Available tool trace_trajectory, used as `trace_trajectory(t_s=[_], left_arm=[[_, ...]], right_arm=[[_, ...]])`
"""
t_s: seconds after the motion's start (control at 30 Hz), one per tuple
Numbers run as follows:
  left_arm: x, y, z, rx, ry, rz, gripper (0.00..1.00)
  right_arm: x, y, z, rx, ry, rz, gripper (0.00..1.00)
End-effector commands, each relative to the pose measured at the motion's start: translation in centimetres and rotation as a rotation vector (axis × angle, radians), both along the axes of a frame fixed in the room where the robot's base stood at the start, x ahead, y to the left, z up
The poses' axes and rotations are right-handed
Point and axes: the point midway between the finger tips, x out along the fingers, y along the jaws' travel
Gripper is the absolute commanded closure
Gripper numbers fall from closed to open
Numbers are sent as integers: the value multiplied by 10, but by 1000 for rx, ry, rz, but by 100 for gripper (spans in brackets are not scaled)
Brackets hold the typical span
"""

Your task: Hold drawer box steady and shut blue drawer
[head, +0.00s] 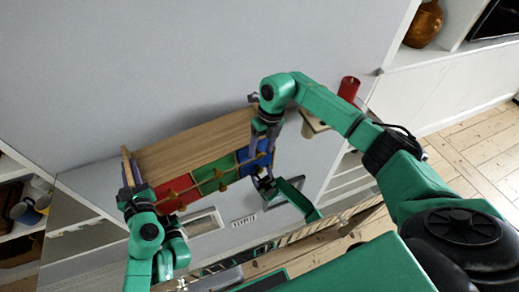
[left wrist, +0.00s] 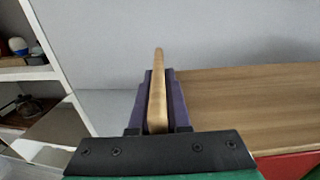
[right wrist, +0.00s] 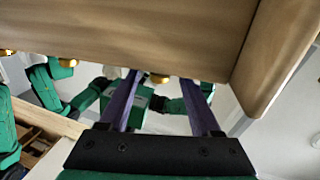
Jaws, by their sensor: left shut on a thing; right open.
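The drawer box (head: 195,145) has a wooden top and a row of red, green and blue drawer fronts with gold knobs. The blue drawer (head: 262,148) is at its right end in the head view; my right arm partly covers that end, and I cannot tell how far the drawer stands out. My left gripper (head: 128,188) is shut on the box's left side panel, which shows between its fingers in the left wrist view (left wrist: 157,95). My right gripper (head: 263,125) is open at the box's right end. In the right wrist view, a gold knob (right wrist: 160,78) appears between its fingers.
A red cylinder (head: 349,88) stands beyond my right arm. A brown vase (head: 424,22) is on a shelf at the upper right.

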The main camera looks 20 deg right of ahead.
Motion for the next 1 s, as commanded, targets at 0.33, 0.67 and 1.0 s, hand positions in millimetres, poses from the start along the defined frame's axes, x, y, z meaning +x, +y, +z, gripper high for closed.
trace_trajectory(t_s=[0.33,0.67,1.0], left_arm=[[0,0,-2,-1,4,0,100],[0,0,-2,-1,4,0,100],[0,0,-2,0,3,1,50]], right_arm=[[4,-17,87,-1,-6,-1,36],[4,-22,110,-1,-2,-1,36],[4,-22,109,0,-2,0,36]])
